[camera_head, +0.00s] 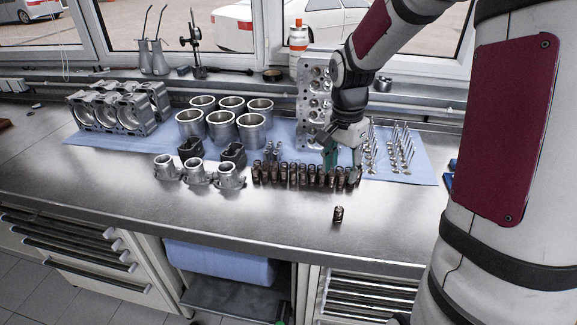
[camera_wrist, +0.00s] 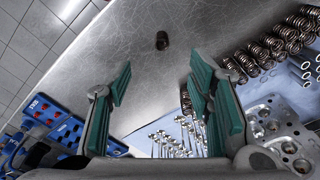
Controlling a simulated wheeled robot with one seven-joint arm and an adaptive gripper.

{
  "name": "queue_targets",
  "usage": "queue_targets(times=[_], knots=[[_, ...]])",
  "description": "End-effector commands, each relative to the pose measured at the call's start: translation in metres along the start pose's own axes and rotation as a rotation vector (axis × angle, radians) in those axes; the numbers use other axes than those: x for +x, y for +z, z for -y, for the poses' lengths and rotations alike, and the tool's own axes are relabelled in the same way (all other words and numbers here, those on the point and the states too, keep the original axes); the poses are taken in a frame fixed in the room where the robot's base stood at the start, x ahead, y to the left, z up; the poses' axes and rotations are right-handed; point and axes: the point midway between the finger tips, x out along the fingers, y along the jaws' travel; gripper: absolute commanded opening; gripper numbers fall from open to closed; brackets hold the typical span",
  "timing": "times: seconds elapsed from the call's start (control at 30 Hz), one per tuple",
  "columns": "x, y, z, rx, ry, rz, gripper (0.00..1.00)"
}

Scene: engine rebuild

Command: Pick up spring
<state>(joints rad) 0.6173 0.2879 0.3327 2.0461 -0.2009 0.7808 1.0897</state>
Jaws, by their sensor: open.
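A single dark spring (camera_head: 338,214) stands by itself on the bare steel bench, in front of a row of similar springs (camera_head: 300,174). In the wrist view the lone spring (camera_wrist: 162,40) lies at the top centre, ahead of and between the fingers, apart from them. The row of springs (camera_wrist: 262,55) is at the upper right there. My gripper (camera_head: 343,158) is over the right end of the row in the head view. In the wrist view my gripper (camera_wrist: 160,90) is open, with green finger pads and nothing between them.
Valves (camera_head: 392,148) stand on the blue mat (camera_head: 425,170) right of my gripper, and a cylinder head (camera_head: 313,95) is behind it. Cylinder liners (camera_head: 222,120) and metal housings (camera_head: 198,172) stand left. The front of the bench (camera_head: 270,222) is clear around the lone spring.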

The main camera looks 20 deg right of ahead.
Motion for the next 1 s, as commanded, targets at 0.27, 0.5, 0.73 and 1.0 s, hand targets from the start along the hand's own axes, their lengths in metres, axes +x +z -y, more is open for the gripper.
queue_targets(times=[0.27, 0.5, 0.73, 1.0], knots=[[0.047, -0.024, 0.004, 0.182, 0.020, 0.066, 0.47], [0.083, -0.021, 0.003, 0.191, 0.025, 0.073, 0.47], [0.121, -0.019, 0.003, 0.190, 0.023, 0.070, 0.47], [0.137, -0.019, 0.004, 0.191, 0.021, 0.069, 0.47]])
